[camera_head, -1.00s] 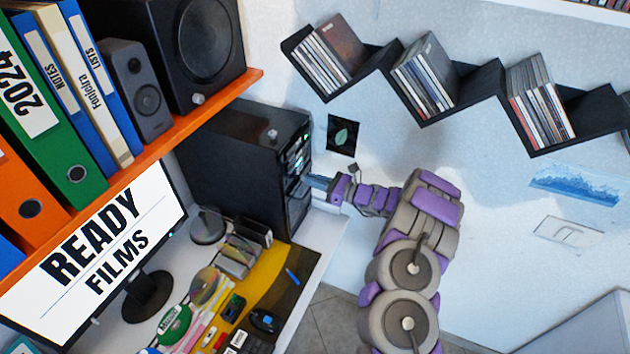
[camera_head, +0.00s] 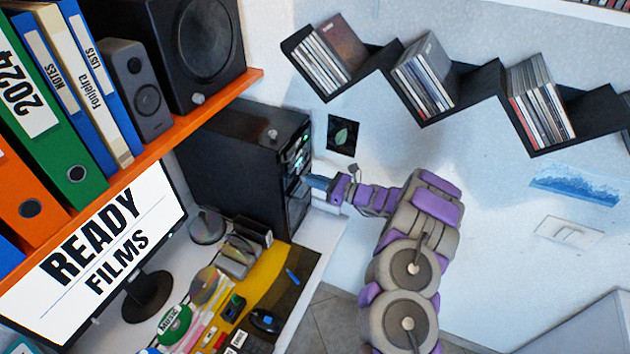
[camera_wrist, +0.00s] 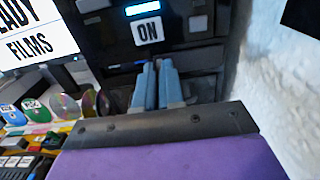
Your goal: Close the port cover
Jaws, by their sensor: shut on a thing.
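The black computer tower (camera_head: 235,160) stands on the desk against the wall, its front facing my arm. My gripper (camera_head: 318,182) is at the tower's front, about mid-height. In the wrist view, the blue fingers of my gripper (camera_wrist: 155,80) are close together, with their tips at the front panel of the tower (camera_wrist: 195,55), below the "ON" label (camera_wrist: 148,31). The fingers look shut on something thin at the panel. The held part is hidden between the fingertips. I cannot make out the port cover clearly or tell whether it is open.
Zigzag disc shelves (camera_head: 475,85) hang on the wall at upper right. An orange shelf (camera_head: 190,122) with binders and speakers overhangs at left. Space right of my arm is open.

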